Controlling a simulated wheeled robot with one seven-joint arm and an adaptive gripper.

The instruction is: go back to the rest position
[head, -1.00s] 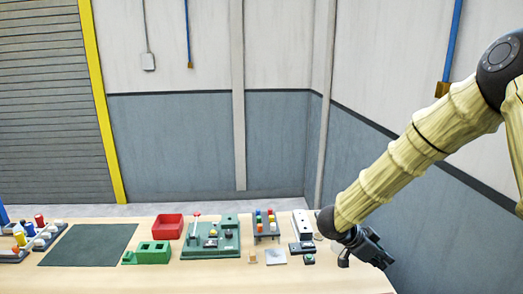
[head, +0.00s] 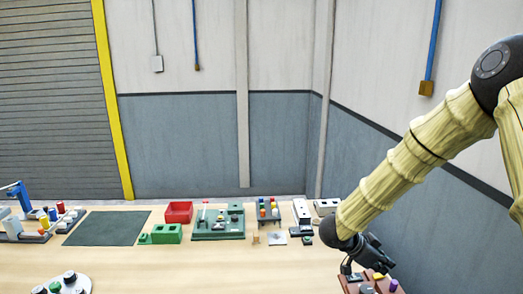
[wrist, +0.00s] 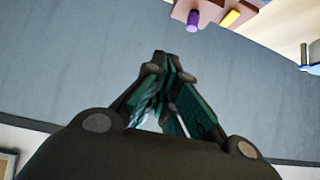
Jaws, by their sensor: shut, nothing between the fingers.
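My gripper (head: 378,258) hangs at the end of my yellow-sleeved arm at the right of the head view, over the right end of the workbench (head: 190,268). In the wrist view the fingers of my gripper (wrist: 165,62) meet at their tips, with nothing between them. A reddish-brown block (head: 368,284) with a purple and a yellow piece shows just below the gripper in the head view. The block also shows at the top of the wrist view (wrist: 205,8), apart from the fingertips.
On the bench stand a dark green mat (head: 108,228), a red bin (head: 179,212), a green fixture (head: 218,233) and a rack with coloured pieces (head: 270,217). A wall (head: 430,215) rises at the right. The middle front of the bench is clear.

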